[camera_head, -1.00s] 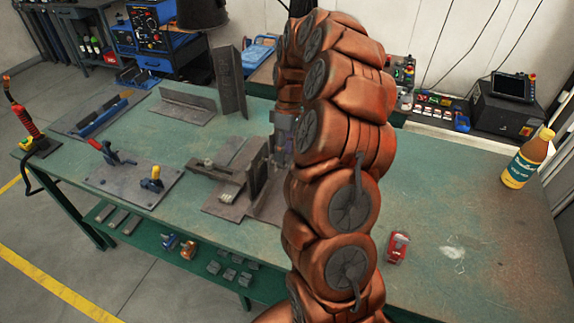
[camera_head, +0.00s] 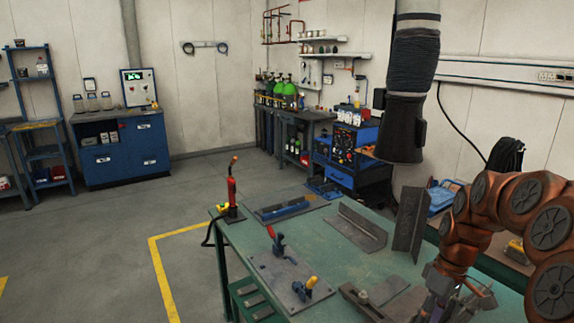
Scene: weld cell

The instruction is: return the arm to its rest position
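My copper-coloured arm (camera_head: 503,205) shows at the right side of the head view, arching over the green worktable and bending down at its left end. My gripper (camera_head: 440,300) is at the lower right, low over the table near the steel pieces. Its fingers are small, dark and partly cut off by the bottom edge, so I cannot tell whether they are open or shut or hold anything.
The green worktable (camera_head: 237,243) carries angle steel pieces (camera_head: 360,228), a plate with toggle clamps (camera_head: 292,285) and a red torch-like tool (camera_head: 232,195). A dark extraction hood (camera_head: 402,125) hangs above. Open floor (camera_head: 90,250) lies to the left, with a blue cabinet (camera_head: 122,150) behind.

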